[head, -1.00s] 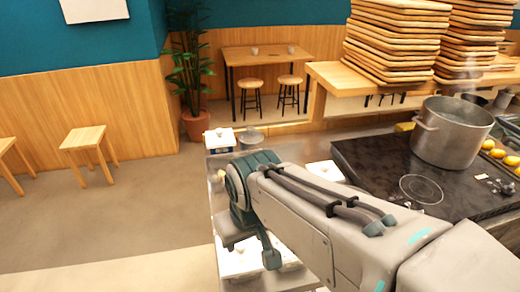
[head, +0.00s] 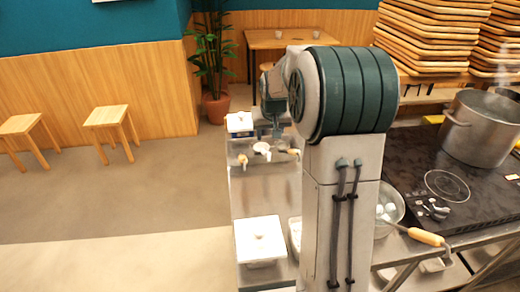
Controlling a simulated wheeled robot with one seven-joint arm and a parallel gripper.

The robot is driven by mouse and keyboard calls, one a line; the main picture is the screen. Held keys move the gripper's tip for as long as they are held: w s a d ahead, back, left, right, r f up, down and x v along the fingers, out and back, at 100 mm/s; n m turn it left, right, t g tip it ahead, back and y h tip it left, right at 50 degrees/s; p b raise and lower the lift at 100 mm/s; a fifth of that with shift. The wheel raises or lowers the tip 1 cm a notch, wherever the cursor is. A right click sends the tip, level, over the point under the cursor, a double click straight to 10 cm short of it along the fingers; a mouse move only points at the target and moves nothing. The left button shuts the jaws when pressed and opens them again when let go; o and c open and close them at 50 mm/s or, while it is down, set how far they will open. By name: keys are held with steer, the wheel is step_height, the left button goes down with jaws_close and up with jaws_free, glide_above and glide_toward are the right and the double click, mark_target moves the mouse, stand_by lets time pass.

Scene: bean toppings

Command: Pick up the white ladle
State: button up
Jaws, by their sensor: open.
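A small white rounded thing, which looks like the white ladle (head: 262,148), lies on the far part of the metal counter at the picture's centre. Short wooden handles show on both sides of it; I cannot tell which belongs to it. My gripper (head: 276,132) points down just above and slightly right of it, seen small beyond my raised arm. Its jaws are open, and no object shows between them. My arm hides the counter to the right.
A white-topped box (head: 239,122) stands at the counter's far left corner. A white container (head: 260,240) sits lower down, nearer. To the right are a metal bowl (head: 398,204) with white pieces, a wooden-handled utensil (head: 425,237), a black stove (head: 425,160) and a large pot (head: 482,130).

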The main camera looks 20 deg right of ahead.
mark_target(265, 153)
steer(key=shift+w+d+f, duration=0.45)
steer(key=shift+w+f, duration=0.15)
steer(key=shift+w, duration=0.15)
steer(key=p+x, duration=0.1)
steer(key=x, duration=0.7)
steer(key=p+x, duration=0.1)
steer(key=x, duration=0.1)
steer(key=p+x, duration=0.1)
steer(key=x, duration=0.1)
steer(key=shift+w+a, duration=0.15)
steer(key=shift+a, duration=0.25)
steer(key=shift+w+d+f, duration=0.1)
steer(key=shift+w+f, duration=0.1)
steer(key=shift+f, duration=0.45)
jaws_close()
